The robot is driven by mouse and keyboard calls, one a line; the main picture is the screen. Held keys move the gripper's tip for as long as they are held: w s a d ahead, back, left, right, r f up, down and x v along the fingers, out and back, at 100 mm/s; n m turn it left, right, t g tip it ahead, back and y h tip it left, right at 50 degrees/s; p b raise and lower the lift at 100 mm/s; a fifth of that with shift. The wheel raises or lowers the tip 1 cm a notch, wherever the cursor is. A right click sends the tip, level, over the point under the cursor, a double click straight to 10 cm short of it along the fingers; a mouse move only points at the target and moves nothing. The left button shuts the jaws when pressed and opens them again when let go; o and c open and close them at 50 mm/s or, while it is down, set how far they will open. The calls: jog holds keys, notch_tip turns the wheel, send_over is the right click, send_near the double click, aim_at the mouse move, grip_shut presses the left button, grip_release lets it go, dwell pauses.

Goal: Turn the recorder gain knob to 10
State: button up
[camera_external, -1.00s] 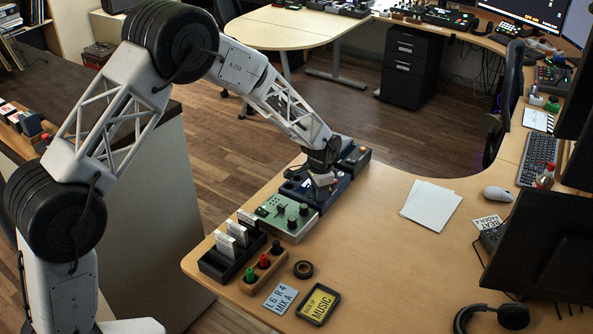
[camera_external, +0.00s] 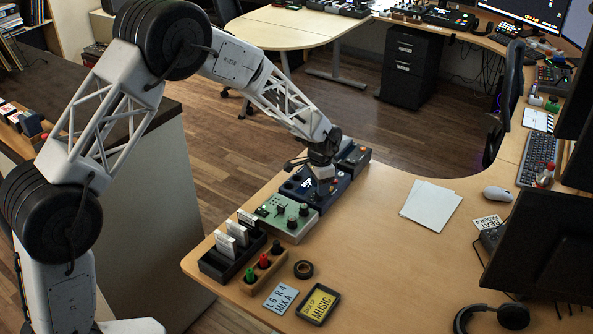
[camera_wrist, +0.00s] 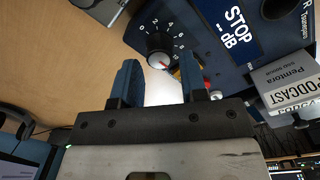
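The recorder (camera_wrist: 215,75) is a dark blue box with a lit screen reading "STOP -- dB" in the wrist view. Its gain knob (camera_wrist: 158,44) is black with a pale front, inside a printed ring of numbers; where its pointer stands is unclear. My gripper (camera_wrist: 158,62) has two blue fingers spread apart. The knob shows just past their tips, in line with the gap; I cannot tell whether they touch it. In the external view my gripper (camera_external: 322,172) hangs over the blue recorder (camera_external: 300,185) and partly hides it.
A green-topped device (camera_external: 284,213), a card rack (camera_external: 232,255) and a block with coloured plugs (camera_external: 263,272) stand nearby. A "PODCAST" card (camera_wrist: 290,85) stands close to the recorder. White paper (camera_external: 431,205) lies right on open desk.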

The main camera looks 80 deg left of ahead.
jog(key=shift+r, duration=2.6)
jog(key=shift+d+r, duration=0.2)
jog(key=shift+r, duration=0.05)
jog(key=s+d+r, duration=0.3)
jog(key=d+r, duration=0.4)
jog(key=d, duration=0.3)
jog(key=s+d+r+m+t, duration=0.1)
jog(key=s+d+r, duration=0.3)
jog(key=d+r, duration=0.5)
jog(key=s+d+r, duration=0.3)
jog(key=d+r, duration=0.2)
jog(key=d, duration=0.7)
jog(key=s+d+r, duration=0.1)
jog(key=s+d, duration=0.9)
jog(key=s, duration=0.3)
jog(key=s+d+r+m+t, duration=0.1)
jog(key=s+d+r, duration=0.1)
jog(key=s+d, duration=0.7)
jog(key=s, duration=0.4)
jog(key=shift+d+r+t, duration=0.15)
jog(key=shift+d+t, duration=0.15)
jog(key=shift+d, duration=0.05)
